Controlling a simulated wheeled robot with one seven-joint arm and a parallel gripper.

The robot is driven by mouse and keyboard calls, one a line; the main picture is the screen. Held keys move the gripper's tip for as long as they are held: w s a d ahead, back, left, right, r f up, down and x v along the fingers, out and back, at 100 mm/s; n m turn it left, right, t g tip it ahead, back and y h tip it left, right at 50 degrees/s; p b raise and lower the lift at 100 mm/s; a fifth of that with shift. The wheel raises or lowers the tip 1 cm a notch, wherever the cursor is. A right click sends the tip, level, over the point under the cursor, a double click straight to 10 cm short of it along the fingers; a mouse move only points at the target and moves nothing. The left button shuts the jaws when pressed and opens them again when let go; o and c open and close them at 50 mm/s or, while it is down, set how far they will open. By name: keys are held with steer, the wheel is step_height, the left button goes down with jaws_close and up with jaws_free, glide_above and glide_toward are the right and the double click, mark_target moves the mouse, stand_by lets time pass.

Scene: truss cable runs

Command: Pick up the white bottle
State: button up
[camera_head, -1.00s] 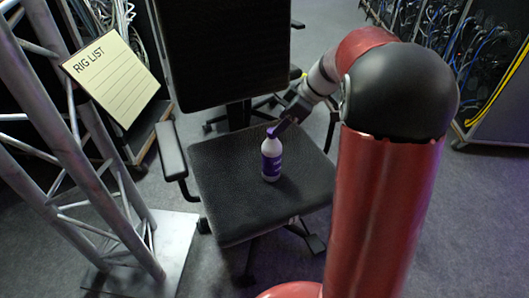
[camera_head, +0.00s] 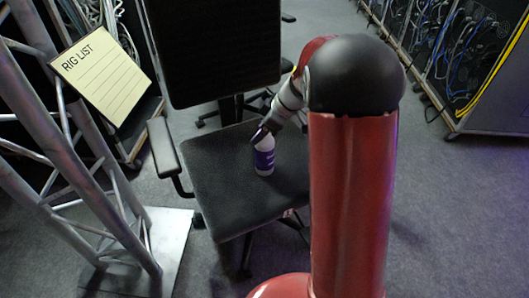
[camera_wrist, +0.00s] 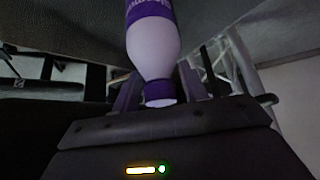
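The white bottle (camera_head: 265,158) with a purple label stands upright on the black chair seat. Its neck is partly hidden by my gripper (camera_head: 260,133) in the head view. In the wrist view the bottle (camera_wrist: 153,46) shows upside down, with its purple cap pointing toward my palm. My gripper (camera_wrist: 160,92) is open, with one finger on each side of the cap. A narrow gap seems to show beside the cap; whether either finger touches it is unclear.
The office chair (camera_head: 225,205) has an armrest (camera_head: 165,148) left of the bottle and a tall backrest (camera_head: 212,50) behind it. A metal truss (camera_head: 75,165) with a rig list board (camera_head: 103,75) stands at left. Cable racks (camera_head: 450,55) stand at right. Grey floor is clear at lower right.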

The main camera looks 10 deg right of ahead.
jaws_close()
stand_by(0.3)
